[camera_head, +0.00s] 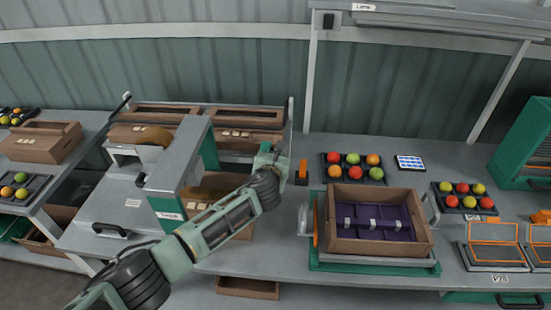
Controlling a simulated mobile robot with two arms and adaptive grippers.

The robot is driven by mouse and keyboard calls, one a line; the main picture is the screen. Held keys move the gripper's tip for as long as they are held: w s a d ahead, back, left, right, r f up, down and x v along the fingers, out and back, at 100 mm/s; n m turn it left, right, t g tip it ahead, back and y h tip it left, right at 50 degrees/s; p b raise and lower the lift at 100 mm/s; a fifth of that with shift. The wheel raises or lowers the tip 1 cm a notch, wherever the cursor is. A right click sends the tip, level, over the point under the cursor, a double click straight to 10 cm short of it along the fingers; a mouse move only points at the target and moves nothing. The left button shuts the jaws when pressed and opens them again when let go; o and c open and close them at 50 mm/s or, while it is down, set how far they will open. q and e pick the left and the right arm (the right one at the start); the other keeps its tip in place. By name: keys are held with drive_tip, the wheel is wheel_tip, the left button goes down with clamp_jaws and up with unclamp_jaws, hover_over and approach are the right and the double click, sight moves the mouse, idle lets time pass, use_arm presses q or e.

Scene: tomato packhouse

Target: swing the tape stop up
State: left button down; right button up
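My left arm comes in from the lower left and reaches across the bench. My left gripper (272,158) is at its far end, near the right side of the grey taping machine. It is small and seen from behind, so I cannot tell whether it is open or shut, or whether it touches anything. My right gripper is not in view.
A small orange and black object (302,172) stands just right of my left gripper. A cardboard box (343,247) with dark purple inserts sits on a green-edged platform (375,268). Trays of tomatoes (345,180) stand behind it. Open cartons (245,118) stand behind the machine.

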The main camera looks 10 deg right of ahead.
use_arm(q)
drive_tip(key=v, duration=1.2)
drive_tip(key=s+a+f+m+g+y, duration=0.1)
drive_tip(key=s+a+f+m+g, duration=0.3)
drive_tip(key=s+a+m, duration=0.7)
drive_tip(key=s+a+f+m+g+y, duration=0.2)
drive_tip(key=s+a+f+m, duration=0.4)
drive_tip(key=s+a+m, duration=0.5)
drive_tip(key=s+a+f+m+g+y, duration=0.1)
drive_tip(key=s+a+f+m+g, duration=0.25)
drive_tip(key=s+a+m, duration=0.75)
drive_tip(key=s+d+f+g+b, duration=0.1)
drive_tip(key=s+f+b, duration=0.1)
drive_tip(key=f, duration=1.4)
drive_tip(key=s+d+f+b, duration=0.1)
drive_tip(key=s+d+f, duration=0.15)
drive_tip(key=f, duration=1.35)
drive_tip(key=s+a+f+b, duration=0.1)
drive_tip(key=s+f, duration=0.7)
drive_tip(key=s+a+f+g+b, duration=0.1)
drive_tip(key=s+a+f, duration=0.1)
drive_tip(key=s+f, duration=0.6)
drive_tip(key=shift+s+a+f, duration=0.2)
drive_tip(key=shift+a+f, duration=0.15)
drive_tip(key=shift+f, duration=0.05)
